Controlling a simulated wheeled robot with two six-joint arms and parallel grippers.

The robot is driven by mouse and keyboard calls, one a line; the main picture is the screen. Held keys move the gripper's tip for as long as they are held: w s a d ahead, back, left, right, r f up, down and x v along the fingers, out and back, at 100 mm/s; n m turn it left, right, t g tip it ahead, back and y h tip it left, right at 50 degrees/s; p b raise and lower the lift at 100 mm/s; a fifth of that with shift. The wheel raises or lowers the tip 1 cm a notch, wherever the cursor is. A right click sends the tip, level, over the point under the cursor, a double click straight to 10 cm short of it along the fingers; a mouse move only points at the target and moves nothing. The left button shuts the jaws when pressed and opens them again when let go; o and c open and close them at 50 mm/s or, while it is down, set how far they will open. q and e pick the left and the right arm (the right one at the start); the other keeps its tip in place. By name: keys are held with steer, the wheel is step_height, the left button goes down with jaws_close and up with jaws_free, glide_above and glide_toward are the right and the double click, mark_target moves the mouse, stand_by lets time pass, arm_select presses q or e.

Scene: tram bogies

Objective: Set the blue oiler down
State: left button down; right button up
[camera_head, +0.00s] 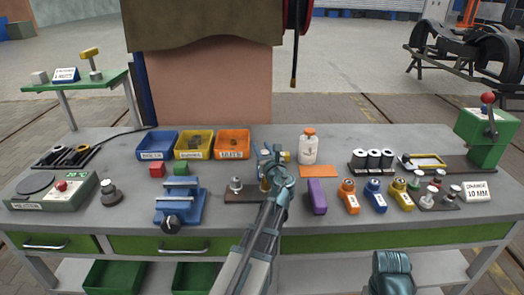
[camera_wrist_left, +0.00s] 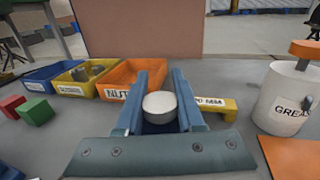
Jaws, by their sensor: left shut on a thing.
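My left gripper (camera_head: 268,160) is over the middle of the bench, above the right end of a brown plate (camera_head: 238,196). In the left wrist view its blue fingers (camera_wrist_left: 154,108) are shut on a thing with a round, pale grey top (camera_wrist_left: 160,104). The rest of the held thing is hidden, so I cannot tell its body colour or whether it touches the bench. A blue labelled container (camera_head: 375,193), perhaps the oiler, stands between an orange one (camera_head: 348,193) and a yellow one (camera_head: 398,191). My right gripper's fingers do not show.
Blue (camera_head: 157,145), yellow (camera_head: 194,145) and orange (camera_head: 233,144) bins stand behind left. A white grease jar (camera_head: 308,148) and a flat orange pad (camera_head: 319,171) are right of the gripper. A purple block (camera_head: 317,196) and a blue vise (camera_head: 179,200) stand near the front.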

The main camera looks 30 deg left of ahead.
arm_select(q)
steer(key=shift+f, duration=0.15)
steer(key=c, duration=0.5)
jaws_free()
steer(key=v, duration=1.2)
steer(key=shift+s, duration=0.1)
